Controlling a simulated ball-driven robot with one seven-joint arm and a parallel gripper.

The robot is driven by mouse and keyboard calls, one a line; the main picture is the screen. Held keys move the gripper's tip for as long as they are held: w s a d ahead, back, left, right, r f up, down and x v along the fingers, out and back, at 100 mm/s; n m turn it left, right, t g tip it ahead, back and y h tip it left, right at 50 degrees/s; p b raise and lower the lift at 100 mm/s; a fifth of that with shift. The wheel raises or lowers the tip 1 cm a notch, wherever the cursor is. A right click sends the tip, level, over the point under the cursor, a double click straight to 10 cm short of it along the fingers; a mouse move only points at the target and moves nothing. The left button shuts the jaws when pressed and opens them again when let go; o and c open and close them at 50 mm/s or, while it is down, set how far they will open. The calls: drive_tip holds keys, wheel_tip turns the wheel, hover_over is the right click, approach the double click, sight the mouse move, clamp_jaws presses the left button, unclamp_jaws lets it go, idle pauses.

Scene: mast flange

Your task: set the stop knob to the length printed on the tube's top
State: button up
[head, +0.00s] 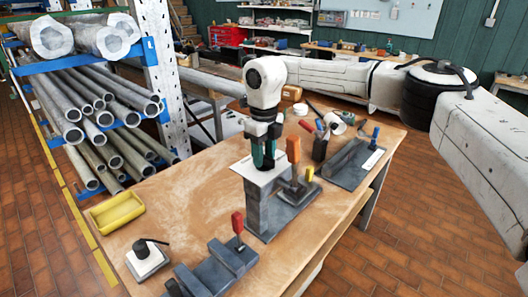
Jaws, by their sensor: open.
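My gripper (263,164) points down with teal fingers, open, just above a white plate on a grey stand (257,207) on the workbench. The plate may carry a scale, but no marks can be read. Whether anything is between the fingers is hidden. A black knob with a thin lever (141,247) sits on a white square base at the front left of the bench. An orange upright handle (293,150) stands beside the stand, and a red handle (238,222) is on a grey clamp-like fixture. I cannot tell which is the stop knob. No printed length is readable.
The wooden bench (190,196) is bare left of the stand. A yellow tray (117,213) lies at its left edge. A dark tool holder (320,149) and a dark grey tray (350,168) are at right. A rack of metal tubes (100,100) stands behind left.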

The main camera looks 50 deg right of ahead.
drive_tip(key=shift+c, duration=0.4)
clamp_jaws()
drive_tip(key=m, duration=0.4)
drive_tip(key=shift+m, duration=0.3)
drive_tip(key=shift+r+m, duration=0.1)
drive_tip(key=shift+m, duration=2)
drive_tip(key=shift+o, duration=0.4)
unclamp_jaws()
